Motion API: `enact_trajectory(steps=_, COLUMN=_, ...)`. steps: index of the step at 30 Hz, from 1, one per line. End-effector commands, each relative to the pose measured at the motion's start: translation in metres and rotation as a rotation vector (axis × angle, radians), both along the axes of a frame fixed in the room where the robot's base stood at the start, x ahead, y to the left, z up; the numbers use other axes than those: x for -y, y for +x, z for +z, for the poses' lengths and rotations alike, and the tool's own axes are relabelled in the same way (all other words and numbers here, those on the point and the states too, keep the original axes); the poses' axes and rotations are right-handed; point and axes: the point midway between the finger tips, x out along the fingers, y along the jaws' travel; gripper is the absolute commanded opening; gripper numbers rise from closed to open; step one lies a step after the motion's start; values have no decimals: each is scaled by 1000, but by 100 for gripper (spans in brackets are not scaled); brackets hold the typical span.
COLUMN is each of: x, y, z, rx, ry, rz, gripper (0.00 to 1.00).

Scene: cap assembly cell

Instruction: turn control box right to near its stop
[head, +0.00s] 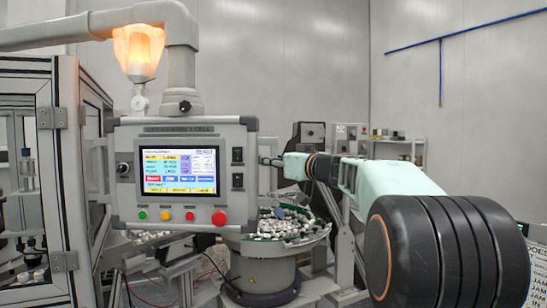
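The control box (182,216) is a grey panel with a lit touchscreen (179,170), two dark switches at its right side and a row of coloured buttons below. It hangs from a grey overhead arm (181,70) and faces me nearly straight on. My gripper (266,160) comes in from the right and is at the right edge of the box, by the side frame or handle there. It is small and partly lost against the edge. I cannot tell if it touches, or if its fingers are open or shut.
A round bowl feeder (275,243) full of small white and dark parts stands behind and below the box. A framed machine enclosure (60,185) is close on the left. An orange lamp (139,52) glows above. A shelf (398,147) stands at the back right.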

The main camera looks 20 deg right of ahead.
Motion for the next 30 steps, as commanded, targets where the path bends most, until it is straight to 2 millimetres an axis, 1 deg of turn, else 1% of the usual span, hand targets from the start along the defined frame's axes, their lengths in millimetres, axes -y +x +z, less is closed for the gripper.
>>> enact_trajectory(steps=6, x=0, y=0, z=0, rx=0, ry=0, rz=0, gripper=32)
enact_trajectory(steps=15, x=0, y=0, z=0, rx=0, ry=0, rz=0, gripper=0)
enact_trajectory(steps=30, x=2, y=-1, z=0, rx=0, ry=1, rz=-1, gripper=0)
